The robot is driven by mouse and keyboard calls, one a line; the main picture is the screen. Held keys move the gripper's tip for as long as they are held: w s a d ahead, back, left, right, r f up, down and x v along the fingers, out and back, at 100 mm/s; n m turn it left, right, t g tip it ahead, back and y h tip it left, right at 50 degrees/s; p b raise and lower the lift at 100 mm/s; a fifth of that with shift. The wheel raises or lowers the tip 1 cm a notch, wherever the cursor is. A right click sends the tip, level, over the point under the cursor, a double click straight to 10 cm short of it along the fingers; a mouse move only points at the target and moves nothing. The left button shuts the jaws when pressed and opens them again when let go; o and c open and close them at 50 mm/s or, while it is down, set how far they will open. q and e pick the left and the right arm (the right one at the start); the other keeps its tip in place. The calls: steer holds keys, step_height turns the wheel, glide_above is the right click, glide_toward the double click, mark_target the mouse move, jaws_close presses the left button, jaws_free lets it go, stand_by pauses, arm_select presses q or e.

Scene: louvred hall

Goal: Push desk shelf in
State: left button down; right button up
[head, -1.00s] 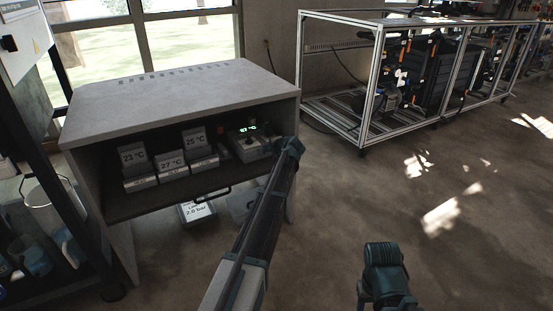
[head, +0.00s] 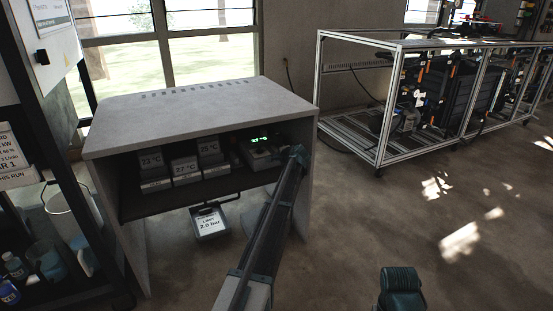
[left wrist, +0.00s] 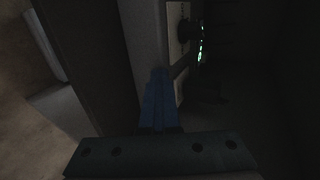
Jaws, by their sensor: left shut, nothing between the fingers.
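The dark desk shelf (head: 150,205) is inside the grey desk (head: 195,108), under its top. Its front handle (head: 224,199) is at the front edge. On it stand temperature blocks (head: 186,168) and a device with a green display (head: 262,152). My left arm reaches from the bottom of the head view to the desk's right opening; its fingers are hidden there. In the left wrist view my left gripper (left wrist: 158,100) is shut and empty, close to a pale edge and the green display. I cannot tell whether it touches. My right gripper is out of view.
A box labelled 2.0 bar (head: 210,222) is below the shelf. A dark rack with bottles and a bucket (head: 62,198) stands at the left. A metal-framed machine (head: 390,150) stands at the back right. The floor (head: 400,215) between is clear.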

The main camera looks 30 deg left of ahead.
arm_select(q)
steer(key=shift+w+a, duration=0.15)
steer(key=shift+a, duration=0.05)
steer(key=s+d, duration=0.3)
steer(key=d, duration=0.1)
steer(key=shift+s+r+p, duration=0.2)
steer(key=shift+r+p, duration=0.15)
steer(key=shift+p, duration=0.05)
steer(key=p+v, duration=0.4)
steer(key=v, duration=0.5)
steer(key=shift+d, duration=0.2)
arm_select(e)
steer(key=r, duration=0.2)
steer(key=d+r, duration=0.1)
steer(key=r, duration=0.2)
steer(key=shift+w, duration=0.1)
arm_select(q)
steer(key=shift+f, duration=0.1)
